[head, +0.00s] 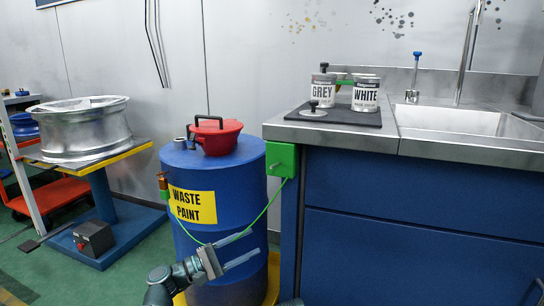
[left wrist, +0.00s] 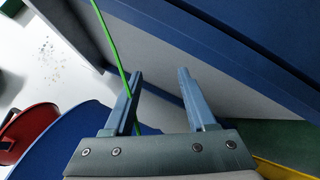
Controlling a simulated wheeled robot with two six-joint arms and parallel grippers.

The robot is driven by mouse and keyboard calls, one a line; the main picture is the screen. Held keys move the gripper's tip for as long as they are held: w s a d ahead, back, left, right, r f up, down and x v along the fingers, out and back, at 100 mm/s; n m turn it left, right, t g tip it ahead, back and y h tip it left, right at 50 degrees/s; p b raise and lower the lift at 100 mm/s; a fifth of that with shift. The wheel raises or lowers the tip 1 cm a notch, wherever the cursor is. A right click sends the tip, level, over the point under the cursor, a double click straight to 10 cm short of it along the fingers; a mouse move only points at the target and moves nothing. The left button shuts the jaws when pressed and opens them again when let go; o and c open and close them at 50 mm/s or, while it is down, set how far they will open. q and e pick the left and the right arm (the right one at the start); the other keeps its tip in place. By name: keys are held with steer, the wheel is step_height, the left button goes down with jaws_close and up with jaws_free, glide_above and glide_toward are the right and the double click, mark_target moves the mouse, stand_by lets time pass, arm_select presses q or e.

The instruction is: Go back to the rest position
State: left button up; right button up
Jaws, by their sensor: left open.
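My left gripper (head: 256,242) is low in front of the blue waste paint drum (head: 240,190) in the head view, its fingers pointing right. In the left wrist view the two fingers (left wrist: 160,73) stand apart with nothing between them. A thin green cable (head: 262,212) runs from a green box (head: 282,159) across the drum's front. In the left wrist view the cable (left wrist: 112,45) passes close by one finger; I cannot tell whether they touch. My right gripper does not show.
A metal wheel (head: 82,125) lies on a stand at left. Green floor is clear between stand and drum.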

arm_select(q)
steer(key=s+d+f+m+g+y, duration=0.1)
steer(key=s+f+m+g+y, duration=0.25)
steer(key=f, duration=0.45)
steer(key=s+d+f+m+g+y, duration=0.2)
steer(key=s+f+m+y, duration=0.15)
steer(key=f, duration=0.45)
steer(key=s+a+f+m+g+y, duration=0.35)
steer(key=s+a+f+y, duration=0.25)
steer(key=a+f+y, duration=0.6)
steer(key=s+d+r+m+p, duration=0.2)
steer(key=d+r+p, duration=0.1)
steer(key=r+p, duration=0.55)
steer(key=s+d+r+m+p, duration=0.15)
steer(key=d+r+p, duration=0.25)
steer(key=r+p, duration=0.45)
steer(key=s+d+r+m+p, duration=0.1)
steer(key=s+d+r+p, duration=0.15)
steer(key=r+p, duration=0.65)
step_height(320, 180, up, 35)
steer(key=p, duration=3.3)
steer(key=shift+w+d+r, duration=0.15)
steer(key=shift+d+r, duration=0.05)
steer(key=shift+d, duration=0.15)
